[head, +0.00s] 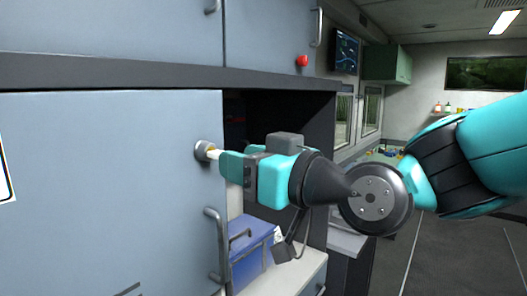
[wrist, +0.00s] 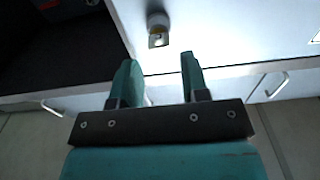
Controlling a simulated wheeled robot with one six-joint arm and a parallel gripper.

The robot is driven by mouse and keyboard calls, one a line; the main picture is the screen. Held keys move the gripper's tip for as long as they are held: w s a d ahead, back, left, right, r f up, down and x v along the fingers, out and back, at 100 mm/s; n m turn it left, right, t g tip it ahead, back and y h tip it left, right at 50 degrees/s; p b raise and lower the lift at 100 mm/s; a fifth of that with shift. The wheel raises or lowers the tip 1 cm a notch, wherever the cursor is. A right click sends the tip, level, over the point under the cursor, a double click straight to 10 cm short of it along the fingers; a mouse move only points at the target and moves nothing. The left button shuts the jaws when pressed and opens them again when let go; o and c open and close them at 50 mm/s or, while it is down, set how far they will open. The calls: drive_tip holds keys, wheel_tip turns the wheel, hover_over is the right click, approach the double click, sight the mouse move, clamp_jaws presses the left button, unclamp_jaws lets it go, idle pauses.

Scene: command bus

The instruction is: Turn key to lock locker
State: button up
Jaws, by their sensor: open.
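The grey-blue locker door (head: 100,180) fills the left of the head view. In the wrist view my gripper (wrist: 158,65) is open, with a gap between the two fingers. The key (wrist: 158,40) shows just beyond the fingertips, roughly in line with the gap, and looks not gripped. The door (wrist: 220,30) also shows there.
A bar handle (head: 215,245) is on the door below the lock. Right of the door is a dark open compartment with a blue box (head: 252,255) on a pale surface. A dark ledge (head: 120,70) runs above the door. A red knob (head: 302,61) is higher up.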

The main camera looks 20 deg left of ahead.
drive_tip(key=shift+x, duration=2.3)
drive_tip(key=shift+c, duration=0.4)
drive_tip(key=c, duration=0.5)
drive_tip(key=shift+f, duration=0.1)
drive_tip(key=shift+c, duration=0.2)
